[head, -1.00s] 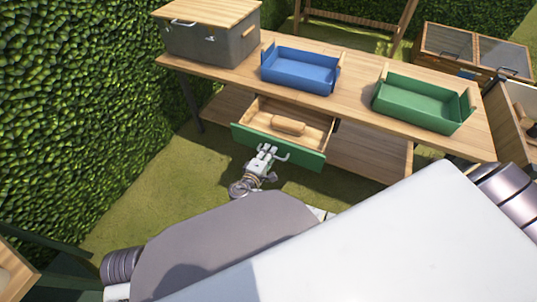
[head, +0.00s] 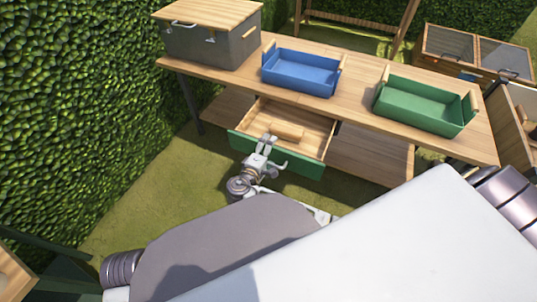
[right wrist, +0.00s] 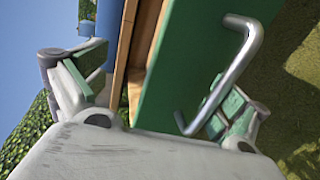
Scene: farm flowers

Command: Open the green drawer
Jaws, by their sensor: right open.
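The green drawer (head: 299,168) sits under the wooden table and is pulled well out. Its light wood inside shows, with a wooden block-like piece (head: 287,130) in it. My right gripper (head: 267,142) is at the drawer front, its fingers reaching over the top edge. In the right wrist view its fingers (right wrist: 160,90) are spread apart, one on each side of the green front (right wrist: 185,70). The metal handle (right wrist: 236,75) is on the outer face, near the right finger; I cannot tell whether they touch. My left gripper is not in view.
On the wooden table (head: 355,100) stand a grey box (head: 235,47) with a wooden lid, a blue tray (head: 300,72) and a green tray (head: 422,107). A hedge (head: 80,100) borders the left.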

